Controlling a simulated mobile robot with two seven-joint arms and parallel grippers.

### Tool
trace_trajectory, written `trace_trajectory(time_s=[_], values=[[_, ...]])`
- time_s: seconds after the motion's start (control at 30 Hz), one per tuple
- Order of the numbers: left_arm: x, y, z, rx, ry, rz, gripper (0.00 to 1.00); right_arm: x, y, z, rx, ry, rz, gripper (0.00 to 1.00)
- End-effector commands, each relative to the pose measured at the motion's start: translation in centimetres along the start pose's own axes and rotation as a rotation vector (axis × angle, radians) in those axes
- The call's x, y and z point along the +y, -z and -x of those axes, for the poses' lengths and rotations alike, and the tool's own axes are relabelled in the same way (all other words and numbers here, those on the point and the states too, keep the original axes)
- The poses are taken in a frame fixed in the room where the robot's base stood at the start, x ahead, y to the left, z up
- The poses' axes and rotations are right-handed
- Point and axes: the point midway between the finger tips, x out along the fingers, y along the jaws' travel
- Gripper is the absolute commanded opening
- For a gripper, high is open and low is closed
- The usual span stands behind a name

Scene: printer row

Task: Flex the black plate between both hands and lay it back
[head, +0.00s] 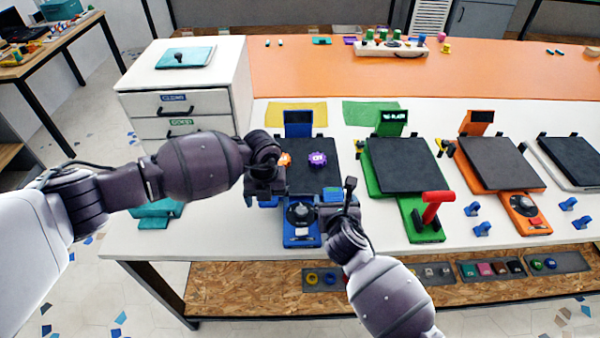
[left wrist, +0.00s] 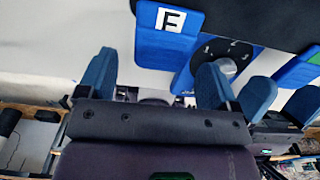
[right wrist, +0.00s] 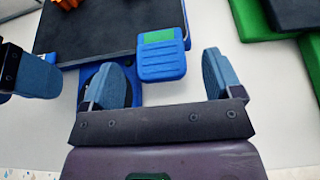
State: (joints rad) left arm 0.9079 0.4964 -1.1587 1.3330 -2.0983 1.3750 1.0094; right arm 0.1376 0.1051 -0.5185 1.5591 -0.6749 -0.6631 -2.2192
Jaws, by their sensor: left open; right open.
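The black plate (head: 322,181) lies flat on the blue printer (head: 301,236). A purple gear-shaped piece (head: 317,158) and an orange piece (head: 285,158) lie on it. My left gripper (head: 266,200) is open at the plate's front left corner. My right gripper (head: 341,196) is open at the front right corner. In the right wrist view, a blue tab with a green patch (right wrist: 161,58) lies between its fingers, with no visible contact.
A green printer (head: 424,222) with a black plate and red handle stands to the right, then an orange printer (head: 524,212). Small blue parts (head: 483,229) lie between them. A white drawer cabinet (head: 190,85) stands at the back left.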

Motion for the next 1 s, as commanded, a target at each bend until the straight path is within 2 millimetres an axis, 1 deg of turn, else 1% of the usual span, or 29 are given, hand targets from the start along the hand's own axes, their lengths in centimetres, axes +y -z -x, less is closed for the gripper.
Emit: trace_trajectory(time_s=[0.13,0.43,0.47,0.7,0.87,0.9,1.0], values=[[-0.01,0.04,-0.67,0.001,-0.001,-0.001,0.85,-0.04,0.02,-0.65,0.000,0.000,0.000,0.85],[0.00,0.02,-0.77,0.000,0.000,-0.001,0.85,-0.03,0.01,-0.75,0.000,0.000,0.000,0.85],[0.00,0.03,-0.77,0.000,0.000,-0.001,0.84,-0.03,0.01,-0.75,0.000,0.000,0.000,0.84],[0.01,0.02,-0.75,0.000,0.000,-0.001,0.47,-0.03,0.02,-0.74,0.000,0.000,0.000,0.47],[0.01,0.01,-0.74,0.000,0.000,0.000,0.22,-0.03,0.03,-0.74,0.000,0.000,0.000,0.22],[0.01,0.01,-0.74,0.000,0.000,0.000,0.19,-0.03,0.03,-0.73,0.000,0.000,0.000,0.19],[0.01,0.00,-0.74,0.000,0.000,0.000,0.19,-0.03,0.03,-0.73,0.000,0.000,0.000,0.19]])
